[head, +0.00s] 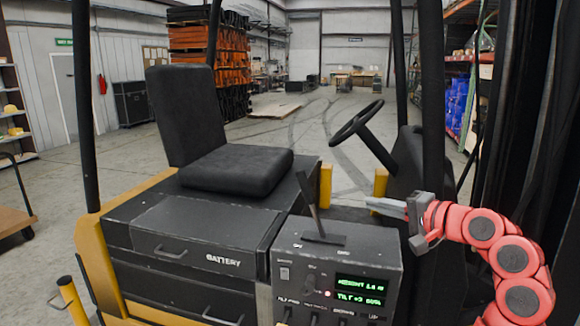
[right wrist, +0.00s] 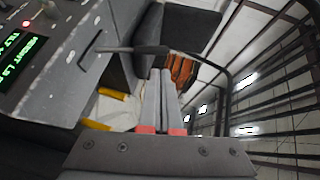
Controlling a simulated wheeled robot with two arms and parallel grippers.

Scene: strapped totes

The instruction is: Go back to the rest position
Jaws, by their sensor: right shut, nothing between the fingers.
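My right gripper (head: 371,204) is at the end of the red arm that comes in from the right in the head view. Its grey fingers point left, above and behind the right edge of the grey control box (head: 300,262). In the right wrist view, the gripper (right wrist: 160,73) has its two fingers side by side, shut with nothing between them. A black lever (head: 318,205) stands up from the control box; the lever also shows beyond the fingertips in the wrist view (right wrist: 130,50). My left gripper is not in view.
The forklift's black seat (head: 235,168) is left of the gripper, above the battery compartment (head: 180,235). The steering wheel (head: 354,122) is behind the gripper. A dark post (head: 432,90) rises close to the wrist. Open floor (head: 310,120) lies behind the forklift.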

